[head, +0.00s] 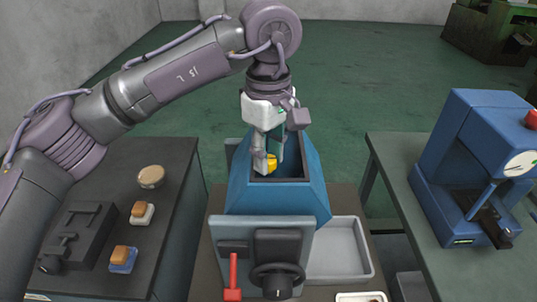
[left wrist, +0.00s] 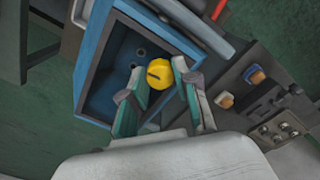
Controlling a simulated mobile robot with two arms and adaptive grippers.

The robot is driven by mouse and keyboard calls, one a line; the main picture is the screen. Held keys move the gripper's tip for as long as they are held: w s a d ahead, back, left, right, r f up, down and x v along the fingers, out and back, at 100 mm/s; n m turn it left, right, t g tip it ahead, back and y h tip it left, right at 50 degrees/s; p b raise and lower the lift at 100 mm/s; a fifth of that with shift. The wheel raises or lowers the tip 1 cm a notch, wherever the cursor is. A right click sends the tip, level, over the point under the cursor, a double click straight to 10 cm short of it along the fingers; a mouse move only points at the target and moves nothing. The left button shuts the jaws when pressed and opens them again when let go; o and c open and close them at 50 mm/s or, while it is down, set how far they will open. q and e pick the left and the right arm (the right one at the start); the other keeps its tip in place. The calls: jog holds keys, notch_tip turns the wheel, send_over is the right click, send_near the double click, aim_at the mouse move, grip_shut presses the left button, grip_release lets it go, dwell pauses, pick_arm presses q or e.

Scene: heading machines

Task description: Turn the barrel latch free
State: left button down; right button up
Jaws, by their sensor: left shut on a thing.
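The blue machine (head: 272,200) stands in the middle with an open-topped box. Inside the box is a round yellow knob, which looks like the barrel latch (head: 271,159). In the left wrist view the yellow latch (left wrist: 159,72) shows a dark slot across its face. My left gripper (head: 268,163) reaches down into the box from above and is shut on the latch, with one finger (left wrist: 158,82) on each side of it. The fingers partly hide the latch in the head view. My right gripper is not in view.
A red lever (head: 233,272) and a dark handwheel (head: 278,279) are on the machine's front. A grey tray (head: 345,262) lies to its right. A dark bench (head: 105,265) with small blocks is at left; a blue press (head: 470,150) stands on the right bench. The box walls closely surround the gripper.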

pick_arm(q)
jog(key=n+b, duration=0.2)
jog(key=n, duration=0.1)
jog(key=shift+f, duration=0.1)
jog(key=n+b, duration=0.2)
jog(key=n, duration=0.2)
jog(key=shift+n, duration=0.4)
jog(key=n+b, duration=0.1)
jog(key=n, duration=0.3)
jog(key=shift+b, duration=0.3)
jog(key=n+b, duration=0.1)
jog(key=n, duration=0.4)
jog(key=c, duration=0.8)
grip_release()
jog(key=shift+c, duration=0.2)
jog(key=shift+r, duration=0.2)
